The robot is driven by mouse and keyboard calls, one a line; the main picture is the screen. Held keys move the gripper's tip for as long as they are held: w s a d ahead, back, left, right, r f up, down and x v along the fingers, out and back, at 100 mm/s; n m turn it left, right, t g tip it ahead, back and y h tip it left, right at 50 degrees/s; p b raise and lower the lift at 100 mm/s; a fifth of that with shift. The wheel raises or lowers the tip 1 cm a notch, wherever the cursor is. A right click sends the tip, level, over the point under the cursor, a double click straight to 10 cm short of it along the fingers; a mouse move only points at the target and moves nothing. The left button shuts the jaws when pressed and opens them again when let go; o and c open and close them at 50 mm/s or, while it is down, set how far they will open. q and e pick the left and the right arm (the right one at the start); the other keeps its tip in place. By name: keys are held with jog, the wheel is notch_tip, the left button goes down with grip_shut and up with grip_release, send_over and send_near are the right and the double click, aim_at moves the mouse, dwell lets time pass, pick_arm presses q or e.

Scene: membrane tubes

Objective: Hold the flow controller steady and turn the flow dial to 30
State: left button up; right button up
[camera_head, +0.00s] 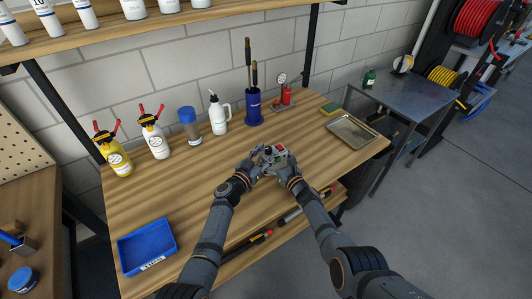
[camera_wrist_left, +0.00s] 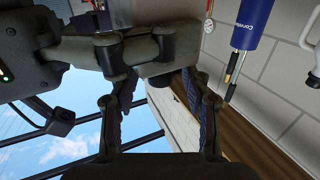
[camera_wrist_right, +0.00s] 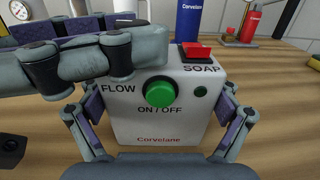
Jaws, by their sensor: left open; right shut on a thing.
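The flow controller (camera_head: 268,152) is a white box on the wooden bench. In the right wrist view its front (camera_wrist_right: 150,125) shows a green ON/OFF button (camera_wrist_right: 160,92), a red SOAP switch (camera_wrist_right: 196,50) and the word FLOW. My right gripper (camera_wrist_right: 158,112) is shut on the box, one finger on each side. My left gripper (camera_head: 258,160) is open at the box's left; its fingers cross above the FLOW word in the right wrist view. The left wrist view shows my left fingers (camera_wrist_left: 160,105) apart.
Behind the controller stand a blue holder (camera_head: 253,114), a red cylinder with a gauge (camera_head: 287,95) and a white spray bottle (camera_head: 219,118). A metal tray (camera_head: 373,133) lies at the right, a blue bin (camera_head: 124,258) at the front left. The bench between bin and controller is clear.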

pick_arm(q)
jog(key=shift+c, duration=0.4)
grip_shut()
jog(key=m+g+h, duration=0.3)
jog(key=h, duration=0.1)
jog(key=shift+w+a, duration=0.2)
jog(key=shift+w, duration=0.05)
jog(key=shift+m+g+h, duration=0.8)
jog(key=shift+m+g, duration=0.1)
jog(key=shift+g, duration=0.1)
jog(key=shift+o, duration=0.4)
grip_release()
jog(key=shift+s+a, duration=0.1)
jog(key=v, duration=1.1)
jog(key=shift+s+a, duration=0.2)
jog(key=shift+a, duration=0.15)
